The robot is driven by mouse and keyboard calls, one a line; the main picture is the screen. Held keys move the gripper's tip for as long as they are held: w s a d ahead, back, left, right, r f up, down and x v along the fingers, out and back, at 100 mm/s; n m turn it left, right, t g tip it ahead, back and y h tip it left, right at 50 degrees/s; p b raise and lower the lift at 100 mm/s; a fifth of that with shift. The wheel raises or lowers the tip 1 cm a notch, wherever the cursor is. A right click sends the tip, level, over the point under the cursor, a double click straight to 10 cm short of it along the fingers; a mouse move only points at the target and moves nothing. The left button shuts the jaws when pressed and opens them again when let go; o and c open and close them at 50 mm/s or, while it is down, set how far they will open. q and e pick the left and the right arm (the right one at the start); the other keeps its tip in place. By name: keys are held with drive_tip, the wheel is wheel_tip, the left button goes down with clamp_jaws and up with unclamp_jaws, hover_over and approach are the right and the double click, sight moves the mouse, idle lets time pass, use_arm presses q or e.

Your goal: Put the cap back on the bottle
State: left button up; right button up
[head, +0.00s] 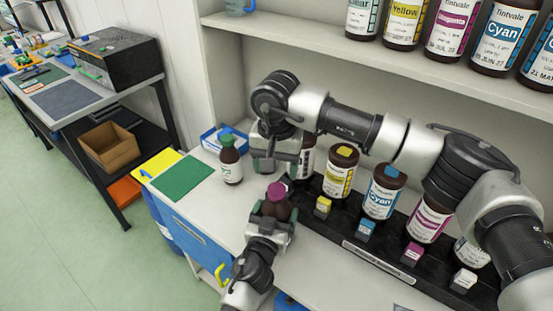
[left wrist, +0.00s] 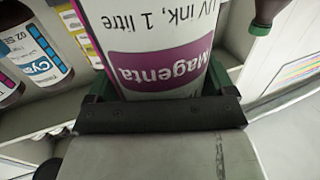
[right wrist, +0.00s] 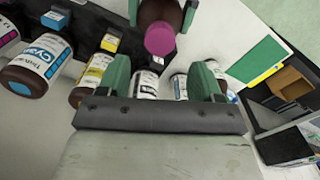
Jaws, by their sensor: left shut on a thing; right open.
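A brown bottle (head: 281,209) with a white and purple Magenta label is held by my left gripper (head: 270,228), which is shut around its body. The label (left wrist: 160,70) fills the middle of the left wrist view. A magenta cap (head: 276,190) sits at the top of this bottle. It also shows in the right wrist view (right wrist: 160,38), with the brown shoulder around it. I cannot tell whether it is fully seated. My right gripper (head: 277,160) is open and empty, just beyond the held bottle and apart from the cap.
A black rack (head: 385,262) holds several ink bottles with small coloured blocks in front. A shelf (head: 300,42) with large bottles is above.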

sight(277, 188)
wheel_tip(277, 188, down, 6)
drive_tip(key=shift+f, duration=0.25)
drive_tip(key=shift+c, duration=0.4)
